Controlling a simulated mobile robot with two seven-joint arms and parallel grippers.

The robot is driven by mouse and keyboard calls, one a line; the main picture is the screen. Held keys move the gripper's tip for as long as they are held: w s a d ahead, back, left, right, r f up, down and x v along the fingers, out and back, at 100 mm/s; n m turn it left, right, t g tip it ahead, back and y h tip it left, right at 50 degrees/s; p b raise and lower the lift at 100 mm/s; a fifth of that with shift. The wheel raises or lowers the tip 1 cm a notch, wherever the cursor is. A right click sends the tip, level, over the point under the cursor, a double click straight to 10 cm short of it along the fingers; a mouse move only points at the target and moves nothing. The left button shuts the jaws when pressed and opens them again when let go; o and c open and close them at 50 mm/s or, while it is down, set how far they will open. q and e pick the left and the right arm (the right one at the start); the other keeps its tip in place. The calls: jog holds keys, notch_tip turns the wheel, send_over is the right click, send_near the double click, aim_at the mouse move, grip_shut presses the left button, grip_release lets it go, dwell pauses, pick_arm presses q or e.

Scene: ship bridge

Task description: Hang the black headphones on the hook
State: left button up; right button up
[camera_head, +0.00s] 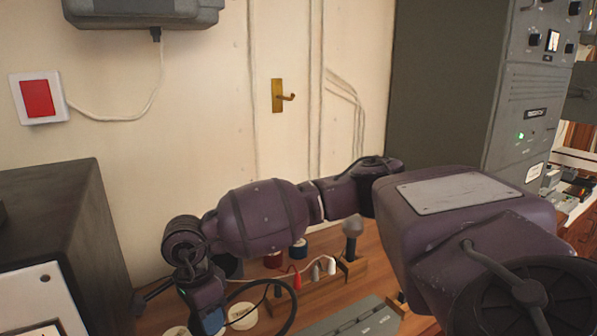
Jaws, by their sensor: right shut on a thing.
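The brass hook (290,97) is fixed to the cream wall on a small plate, and nothing hangs on it. My right arm reaches in from the right across the bench. My right gripper (208,308) points down at the lower left, below and left of the hook, shut on the black headphones (284,290). Only a thin black curved band of the headphones shows clearly beside the gripper. The rest is hidden or cut off by the bottom edge. My left gripper is not in view.
A wooden bench (345,290) holds tape rolls, a red-and-white cable (298,278) and a grey case (350,318). A dark cabinet (75,215) stands left, a grey equipment rack (515,120) right. A red switch (37,98) is on the wall. The wall around the hook is clear.

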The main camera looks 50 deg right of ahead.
jog(key=w+d+r+n+t+p, duration=0.1)
jog(key=d+r+n+t, duration=0.4)
jog(key=d, duration=0.5)
jog(key=w+d+r+n+t+p, duration=0.1)
jog(key=w+d+r+n+t, duration=0.2)
jog(key=d+r+n+t, duration=0.3)
jog(key=w+d+r+n+t+h+p, duration=0.1)
jog(key=d+r+n+t, duration=0.5)
jog(key=d, duration=0.9)
notch_tip(320, 180, up, 6)
jog(key=w+n+p, duration=0.1)
jog(key=n, duration=0.2)
jog(key=shift+d+f+n, duration=0.2)
jog(key=shift+d+n, duration=0.1)
jog(key=shift+d, duration=0.05)
jog(key=shift+w+d, duration=0.1)
jog(key=shift+w, duration=0.05)
